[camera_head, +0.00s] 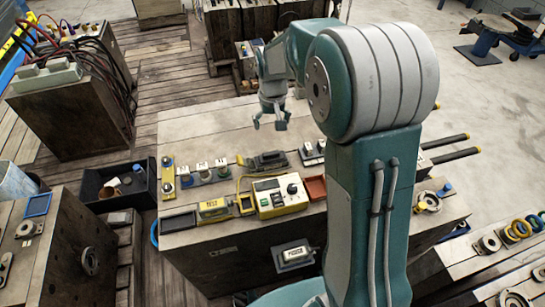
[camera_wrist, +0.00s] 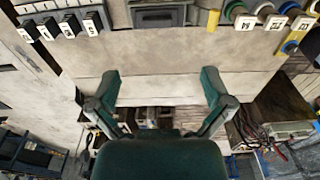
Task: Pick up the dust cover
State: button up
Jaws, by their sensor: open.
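My gripper (camera_head: 270,120) is open and empty above the far part of the wooden work top (camera_head: 190,130). In the wrist view its two green fingers stand wide apart, with bare work top between the fingertips (camera_wrist: 160,78). No thing is clearly marked as the dust cover. A dark grey piece (camera_head: 265,160) lies on the work top, nearer the camera than my gripper; I cannot tell if it is the dust cover. A grey boxy thing also shows at the wrist view's top edge (camera_wrist: 157,14), apart from my fingers.
A yellow meter with a dial (camera_head: 280,195), a red-brown tray (camera_head: 316,188) and numbered pieces (camera_head: 203,170) stand on the work top's near half. Its far left part is bare. A black bin (camera_head: 112,198) stands left. My arm hides part of the right side.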

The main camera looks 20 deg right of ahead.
send_near(271, 152)
jog(key=shift+g, duration=0.4)
jog(key=f, duration=1)
jog(key=shift+w, duration=0.3)
jog(key=c, duration=1)
